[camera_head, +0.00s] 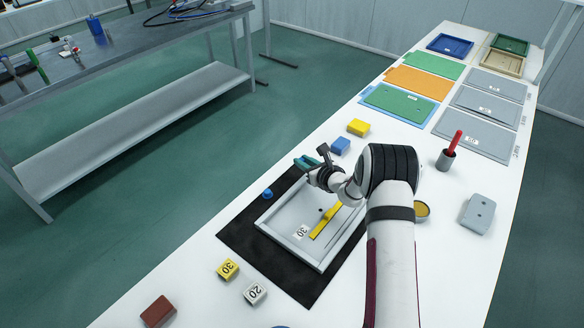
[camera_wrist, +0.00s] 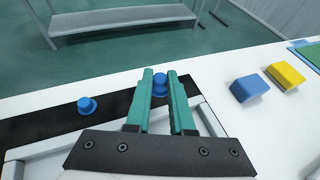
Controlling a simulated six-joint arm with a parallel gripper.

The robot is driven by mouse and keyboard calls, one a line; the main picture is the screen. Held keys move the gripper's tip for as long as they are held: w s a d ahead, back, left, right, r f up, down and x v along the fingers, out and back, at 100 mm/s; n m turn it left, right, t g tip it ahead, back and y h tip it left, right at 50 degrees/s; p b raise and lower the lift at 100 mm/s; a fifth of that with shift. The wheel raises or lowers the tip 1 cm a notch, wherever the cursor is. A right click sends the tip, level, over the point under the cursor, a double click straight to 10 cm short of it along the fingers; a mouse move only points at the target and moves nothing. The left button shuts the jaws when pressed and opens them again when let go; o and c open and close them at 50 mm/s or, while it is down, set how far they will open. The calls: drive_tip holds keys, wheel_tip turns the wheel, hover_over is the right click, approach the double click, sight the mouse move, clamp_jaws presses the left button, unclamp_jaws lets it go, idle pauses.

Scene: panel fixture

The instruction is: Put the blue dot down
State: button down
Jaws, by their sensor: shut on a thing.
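My gripper (camera_wrist: 161,82) has teal fingers and is shut on a blue dot (camera_wrist: 160,88), a small knobbed piece between the fingertips. In the head view, my gripper (camera_head: 306,161) is over the far edge of the black mat (camera_head: 237,232); the held dot cannot be made out there. Whether the held dot touches anything below is unclear. A second blue dot (camera_head: 267,193) stands on the mat, left of the grey panel frame (camera_head: 268,227); it also shows in the wrist view (camera_wrist: 87,105), left of my fingers and apart from them.
A yellow bar (camera_head: 326,221) lies in the frame near a "30" label. A blue block (camera_head: 340,145) and a yellow block (camera_head: 358,127) stand beyond my gripper. Numbered blocks (camera_head: 228,269) and a brown block (camera_head: 158,311) lie in front. A grey cup (camera_head: 446,159) is at right.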

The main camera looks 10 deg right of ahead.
drive_tip(key=s+d+r, duration=0.2)
drive_tip(key=s+d, duration=0.5)
drive_tip(key=d, duration=0.2)
drive_tip(key=s+d+r, duration=0.3)
drive_tip(key=s+d, duration=0.4)
drive_tip(key=d, duration=0.2)
drive_tip(key=w+a+f, duration=0.4)
drive_tip(key=a, duration=0.1)
drive_tip(key=w+a+f, duration=0.2)
drive_tip(key=w+a, duration=0.1)
drive_tip(key=shift+f, duration=0.3)
wheel_tip(320, 180, down, 4)
drive_tip(key=shift+w+a+f, duration=0.1)
drive_tip(key=shift+a+f, duration=0.05)
drive_tip(key=shift+f, duration=0.1)
drive_tip(key=c, duration=0.8)
unclamp_jaws()
